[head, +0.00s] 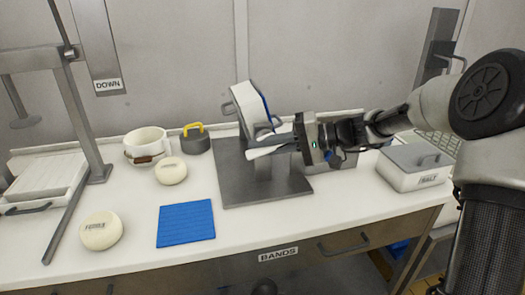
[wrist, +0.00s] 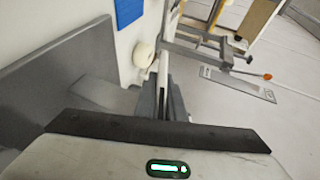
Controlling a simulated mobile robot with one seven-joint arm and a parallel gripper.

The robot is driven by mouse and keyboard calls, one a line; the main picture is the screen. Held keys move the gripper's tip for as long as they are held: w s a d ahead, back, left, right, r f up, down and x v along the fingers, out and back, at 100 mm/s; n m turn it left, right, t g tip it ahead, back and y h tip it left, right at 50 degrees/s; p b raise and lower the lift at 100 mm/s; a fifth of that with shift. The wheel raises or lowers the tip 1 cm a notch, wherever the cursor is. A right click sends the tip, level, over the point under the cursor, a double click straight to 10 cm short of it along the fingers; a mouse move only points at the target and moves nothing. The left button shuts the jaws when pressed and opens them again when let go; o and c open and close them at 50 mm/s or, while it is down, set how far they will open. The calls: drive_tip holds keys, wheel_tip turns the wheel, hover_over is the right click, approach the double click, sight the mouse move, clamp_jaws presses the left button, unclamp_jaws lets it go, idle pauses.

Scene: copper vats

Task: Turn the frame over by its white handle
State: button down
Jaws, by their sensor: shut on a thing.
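The frame (head: 246,106) is a white panel with a blue edge, in the head view. It stands steeply tilted on a grey stand (head: 265,180) with a flat base plate. A white handle (head: 268,150) sticks out low on its right side. My gripper (head: 292,140) comes in from the right and is shut on the white handle. The fingers hide part of the handle and the frame's lower right.
A blue mat (head: 186,223), pale round cheeses (head: 101,231), a white pot (head: 147,146) and a dark weight with a yellow handle (head: 195,138) lie left of the stand. A lidded box (head: 415,166) stands right, near my arm. A press (head: 75,110) is far left.

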drive_tip(key=shift+r+m+t+y+b, duration=0.2)
drive_tip(key=shift+m+y+b, duration=0.25)
drive_tip(key=shift+y, duration=0.75)
drive_tip(key=shift+r+m+t+y+b, duration=0.15)
drive_tip(key=shift+m+y+b, duration=0.3)
drive_tip(key=shift+y, duration=0.75)
drive_tip(key=shift+r+m+t+y, duration=0.25)
drive_tip(key=shift+m+y, duration=0.35)
drive_tip(key=shift+y, duration=0.35)
drive_tip(key=shift+r+m+t+y, duration=0.1)
drive_tip(key=shift+m+t+y, duration=0.2)
drive_tip(key=shift+m+y, duration=0.5)
drive_tip(key=shift+d+r+t+y, duration=0.1)
drive_tip(key=shift+t+y, duration=0.4)
drive_tip(key=shift+y, duration=0.05)
drive_tip(key=c, duration=1.8)
unclamp_jaws()
drive_tip(key=shift+c, duration=0.2)
